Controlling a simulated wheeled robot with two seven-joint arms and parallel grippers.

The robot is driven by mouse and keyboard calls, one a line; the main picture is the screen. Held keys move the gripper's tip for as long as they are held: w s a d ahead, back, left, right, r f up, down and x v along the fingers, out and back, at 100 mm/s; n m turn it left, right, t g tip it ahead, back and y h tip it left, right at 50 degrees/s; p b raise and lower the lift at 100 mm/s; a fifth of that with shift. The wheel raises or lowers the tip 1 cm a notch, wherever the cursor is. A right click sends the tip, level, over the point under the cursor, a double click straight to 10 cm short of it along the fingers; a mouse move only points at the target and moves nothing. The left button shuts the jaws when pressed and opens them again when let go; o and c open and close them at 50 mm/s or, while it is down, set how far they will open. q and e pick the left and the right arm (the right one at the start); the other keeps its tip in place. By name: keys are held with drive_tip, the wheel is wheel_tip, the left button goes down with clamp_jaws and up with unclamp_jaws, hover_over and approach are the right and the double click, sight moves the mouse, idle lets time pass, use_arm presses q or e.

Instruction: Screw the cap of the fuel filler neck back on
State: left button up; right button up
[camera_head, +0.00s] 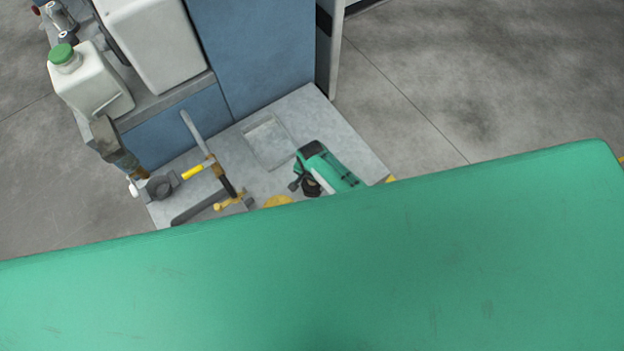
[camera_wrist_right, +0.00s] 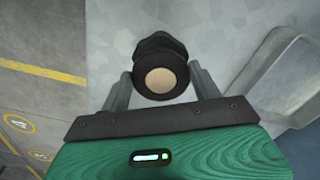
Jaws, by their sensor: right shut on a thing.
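My right gripper (camera_wrist_right: 160,88) is shut on a black cap (camera_wrist_right: 160,52) with a round beige centre. One grey finger stands on either side of the cap. Below the fingers are the dark mounting plate and my green gripper body. In the head view my right gripper (camera_head: 308,184) shows as a small green and black shape over the grey bench top, with something dark at its tip. What lies under the cap is hidden, so I cannot tell whether it touches the filler neck. The neck is not clearly visible. My left gripper is not in view.
The grey bench top (camera_head: 365,160) has a shallow rectangular recess (camera_head: 268,140). Tools with yellow parts (camera_head: 228,198) lie on its left. A white jug with a green lid (camera_head: 85,80) stands at the upper left. A close green surface blocks the lower head view.

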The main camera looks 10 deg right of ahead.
drive_tip(key=o, duration=1.4)
drive_tip(key=shift+c, duration=0.2)
drive_tip(key=shift+r, duration=0.1)
wheel_tip(320, 180, up, 6)
drive_tip(key=p, duration=0.6)
